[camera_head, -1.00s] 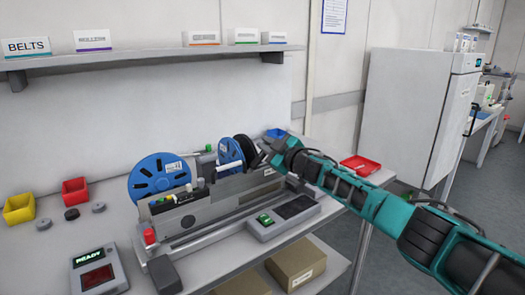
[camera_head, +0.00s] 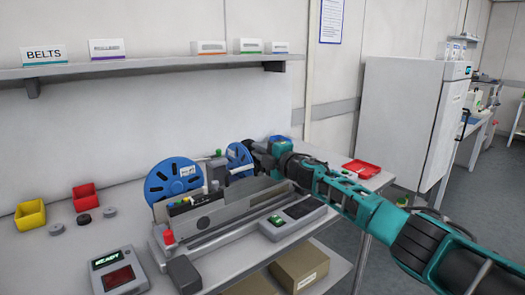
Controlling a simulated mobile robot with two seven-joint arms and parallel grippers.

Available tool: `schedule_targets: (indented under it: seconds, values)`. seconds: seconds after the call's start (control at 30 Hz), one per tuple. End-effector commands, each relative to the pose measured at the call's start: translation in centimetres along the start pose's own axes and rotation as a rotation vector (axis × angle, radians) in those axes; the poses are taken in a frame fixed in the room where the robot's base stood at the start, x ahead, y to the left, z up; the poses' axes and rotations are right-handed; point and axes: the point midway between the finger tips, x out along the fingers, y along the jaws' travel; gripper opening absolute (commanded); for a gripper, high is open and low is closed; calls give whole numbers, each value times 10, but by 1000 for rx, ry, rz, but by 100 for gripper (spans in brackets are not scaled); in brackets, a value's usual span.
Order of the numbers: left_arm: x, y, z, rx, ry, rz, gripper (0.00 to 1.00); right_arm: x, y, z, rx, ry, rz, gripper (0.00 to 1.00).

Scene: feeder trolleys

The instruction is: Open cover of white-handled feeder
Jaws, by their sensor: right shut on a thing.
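A feeder unit with a grey frame (camera_head: 235,215) stands on the bench. It carries a large blue reel (camera_head: 173,182) at its left and a smaller blue reel (camera_head: 238,157) behind. A thin white bar (camera_head: 241,169), seemingly a handle, shows beside the smaller reel. My right gripper (camera_head: 258,155) reaches in from the right to the far end of the feeder, just right of this reel. It is shut on a part there that its dark body hides; its fingertips are hard to make out. No raised cover can be made out. My left gripper is not in view.
A grey control box (camera_head: 292,217) sits in front of the feeder, and a READY display box (camera_head: 117,272) is at front left. Yellow (camera_head: 31,214) and red (camera_head: 85,197) bins stand at left. A red tray (camera_head: 361,168) lies behind my right arm.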

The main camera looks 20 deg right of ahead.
Motion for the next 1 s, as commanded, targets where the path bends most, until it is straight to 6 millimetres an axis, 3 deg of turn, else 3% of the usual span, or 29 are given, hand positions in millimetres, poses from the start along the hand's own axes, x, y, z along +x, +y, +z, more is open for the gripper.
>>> schedule_targets:
  seconds: [0.33, 0.83, 0.87, 1.0]
  values:
    - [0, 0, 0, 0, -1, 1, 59, 0, -3, -9, -127, 2, 1, 0]
    - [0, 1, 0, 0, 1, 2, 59, 0, -4, -9, -143, 0, 1, 0]
    - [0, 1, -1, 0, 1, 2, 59, 0, -4, -9, -143, 0, 1, 15]
    - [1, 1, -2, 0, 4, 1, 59, 0, -4, -9, -143, 0, 1, 28]
